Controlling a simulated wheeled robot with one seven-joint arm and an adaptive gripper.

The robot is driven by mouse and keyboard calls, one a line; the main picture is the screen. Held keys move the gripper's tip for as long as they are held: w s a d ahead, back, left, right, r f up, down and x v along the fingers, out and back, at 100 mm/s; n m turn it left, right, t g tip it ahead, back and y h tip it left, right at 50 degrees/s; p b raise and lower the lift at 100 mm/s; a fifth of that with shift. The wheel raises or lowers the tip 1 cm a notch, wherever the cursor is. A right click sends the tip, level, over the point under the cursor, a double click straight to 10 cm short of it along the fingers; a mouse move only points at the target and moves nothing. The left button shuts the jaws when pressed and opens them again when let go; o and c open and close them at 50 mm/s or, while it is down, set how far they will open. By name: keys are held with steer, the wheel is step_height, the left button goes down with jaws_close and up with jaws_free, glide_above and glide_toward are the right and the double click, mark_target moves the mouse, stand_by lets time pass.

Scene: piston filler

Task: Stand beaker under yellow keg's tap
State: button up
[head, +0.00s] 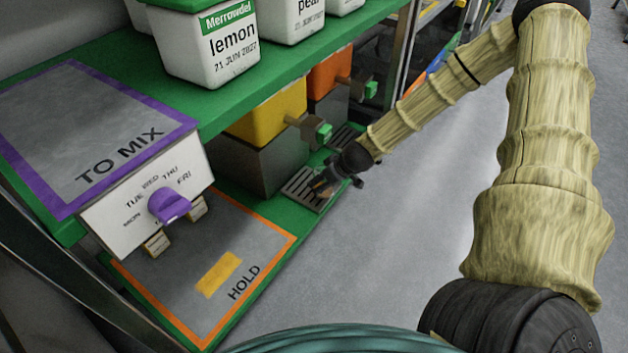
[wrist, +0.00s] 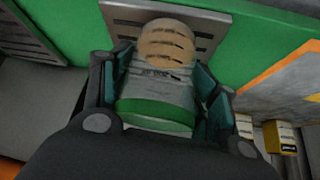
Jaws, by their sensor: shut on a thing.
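The beaker (wrist: 155,96) shows in the wrist view as a grey, see-through body with a green band, between my gripper's two fingers. My gripper (head: 326,181) is shut on it, low over the slatted drip tray (head: 303,197) in front of the yellow keg (head: 270,112). The keg's tap (head: 311,127), with a green end, is above and behind my gripper. The tray also shows behind the beaker in the wrist view (wrist: 195,20). In the head view my gripper hides most or all of the beaker. I cannot tell whether it touches the tray.
An orange keg (head: 329,75) with its own tap stands farther back. White tubs, one marked lemon (head: 215,62), stand on the green shelf above. A HOLD mat (head: 247,245) and a day-dial panel (head: 150,205) are nearer. The floor at right is clear.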

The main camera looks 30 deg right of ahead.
steer(key=shift+w+a+f+b, duration=0.15)
steer(key=shift+w+b, duration=0.1)
steer(key=shift+w, duration=0.4)
steer(key=shift+w+a+r+b, duration=0.1)
steer(key=shift+w+b, duration=0.15)
steer(key=shift+w, duration=0.4)
steer(key=shift+w+a+f+b, duration=0.15)
steer(key=shift+w+b, duration=0.1)
steer(key=shift+w, duration=0.4)
steer(key=shift+w+f+b, duration=0.1)
steer(key=shift+w+b, duration=0.2)
steer(key=shift+w, duration=0.05)
steer(key=shift+a+f+b, duration=0.1)
steer(key=shift+f+b, duration=0.3)
steer(key=shift+f, duration=0.05)
steer(key=shift+f, duration=0.1)
steer(key=o, duration=1.1)
steer(key=shift+c, duration=0.2)
